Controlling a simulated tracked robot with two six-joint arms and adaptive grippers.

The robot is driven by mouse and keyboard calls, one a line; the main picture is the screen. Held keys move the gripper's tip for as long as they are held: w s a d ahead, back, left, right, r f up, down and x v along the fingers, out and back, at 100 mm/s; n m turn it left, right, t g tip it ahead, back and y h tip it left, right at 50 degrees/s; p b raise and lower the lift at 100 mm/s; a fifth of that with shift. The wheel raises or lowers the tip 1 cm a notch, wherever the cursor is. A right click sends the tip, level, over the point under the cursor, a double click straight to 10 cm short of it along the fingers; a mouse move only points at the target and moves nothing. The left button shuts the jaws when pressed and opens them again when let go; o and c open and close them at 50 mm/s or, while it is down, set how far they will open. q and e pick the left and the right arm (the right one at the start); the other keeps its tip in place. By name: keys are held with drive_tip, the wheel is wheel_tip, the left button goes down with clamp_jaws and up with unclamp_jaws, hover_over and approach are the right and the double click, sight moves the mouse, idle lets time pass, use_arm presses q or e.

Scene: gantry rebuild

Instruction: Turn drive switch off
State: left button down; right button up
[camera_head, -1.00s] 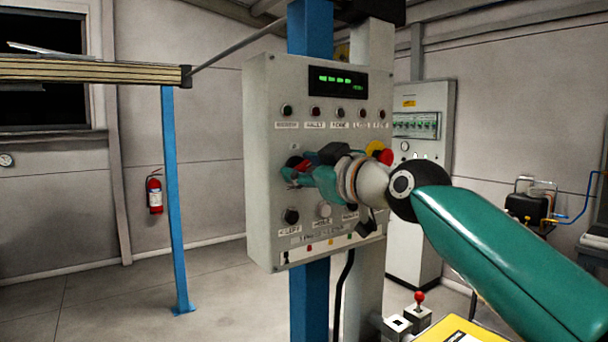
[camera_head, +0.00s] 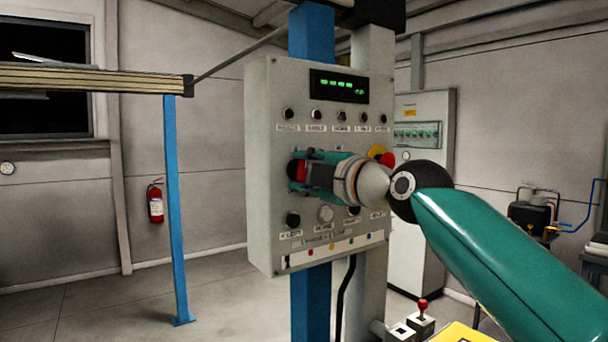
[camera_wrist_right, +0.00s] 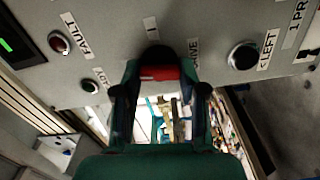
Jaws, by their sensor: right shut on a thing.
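The drive switch (camera_head: 298,170) has a red handle on a dark round base, on the left part of the grey control panel (camera_head: 262,130). In the right wrist view, the red handle (camera_wrist_right: 158,73) lies across the gap between the fingertips, beside a label partly reading "DRIVE" (camera_wrist_right: 194,52). My right gripper (camera_head: 303,172) is at the panel face, shut on the handle, with green fingers on either side of it. The fingers and wrist hide part of the switch and the panel's middle. My left gripper is not in view.
Above the gripper are a green-lit display (camera_head: 338,86) and a row of small buttons. Below are a black button (camera_head: 292,219) and a pale one (camera_head: 325,213). A blue post (camera_head: 174,220) stands left.

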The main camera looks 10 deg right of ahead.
drive_tip(key=shift+a+f+n, duration=0.15)
drive_tip(key=shift+f+n, duration=0.15)
drive_tip(key=shift+n, duration=0.8)
drive_tip(key=shift+f, duration=0.1)
drive_tip(key=o, duration=1.2)
drive_tip(key=shift+c, duration=0.2)
drive_tip(key=shift+r, duration=0.2)
drive_tip(key=shift+s+r, duration=0.1)
drive_tip(key=shift+s, duration=0.05)
drive_tip(key=shift+s+d, duration=0.35)
drive_tip(key=shift+s, duration=0.2)
drive_tip(key=v, duration=1)
drive_tip(key=shift+s, duration=0.25)
